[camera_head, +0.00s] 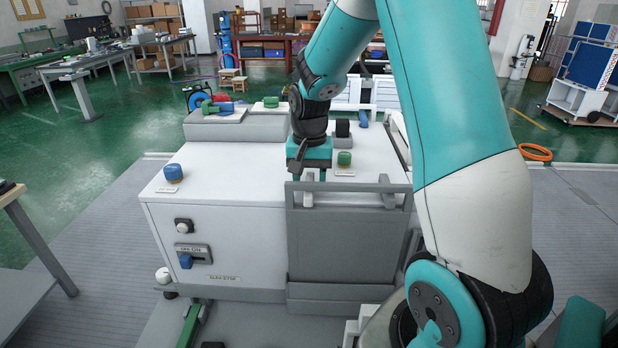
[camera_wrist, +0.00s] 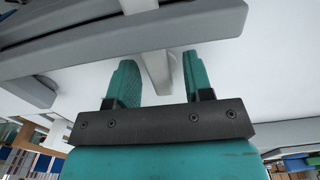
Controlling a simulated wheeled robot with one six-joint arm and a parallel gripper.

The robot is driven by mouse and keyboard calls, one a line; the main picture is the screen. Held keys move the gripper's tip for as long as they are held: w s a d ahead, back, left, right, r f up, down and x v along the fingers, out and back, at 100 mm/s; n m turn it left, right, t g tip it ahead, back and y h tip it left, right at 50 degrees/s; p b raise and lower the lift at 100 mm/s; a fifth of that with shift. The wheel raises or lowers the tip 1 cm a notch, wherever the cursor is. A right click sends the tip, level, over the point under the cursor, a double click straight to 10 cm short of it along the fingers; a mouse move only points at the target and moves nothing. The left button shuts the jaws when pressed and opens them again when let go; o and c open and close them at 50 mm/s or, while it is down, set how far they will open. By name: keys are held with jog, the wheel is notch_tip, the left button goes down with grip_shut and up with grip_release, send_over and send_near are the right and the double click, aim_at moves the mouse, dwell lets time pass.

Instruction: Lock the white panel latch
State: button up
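The white panel (camera_head: 215,235) is the front of a white box, left of the centre in the head view. It carries a small labelled plate with a blue handle (camera_head: 186,261) and a dark-and-white knob (camera_head: 183,226) above it. I cannot tell for certain which part is the latch. My gripper (camera_head: 310,177) points down at the upper left of a grey panel, right of the white panel. In the wrist view my gripper (camera_wrist: 157,62) is open, with a light grey bracket (camera_wrist: 157,72) between its spread fingers. Contact is not clear.
The grey panel (camera_head: 335,245) has a rail (camera_head: 350,187) along its top. The white top bears a blue knob (camera_head: 173,172) and a green knob (camera_head: 344,158). A workbench edge (camera_head: 12,196) stands at the left. The grey floor left of the box looks clear.

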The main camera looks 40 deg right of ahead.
aim_at(310, 179)
notch_tip(310, 179, up, 18)
jog(key=b, duration=0.3)
jog(key=shift+f, duration=0.25)
dwell(0.3)
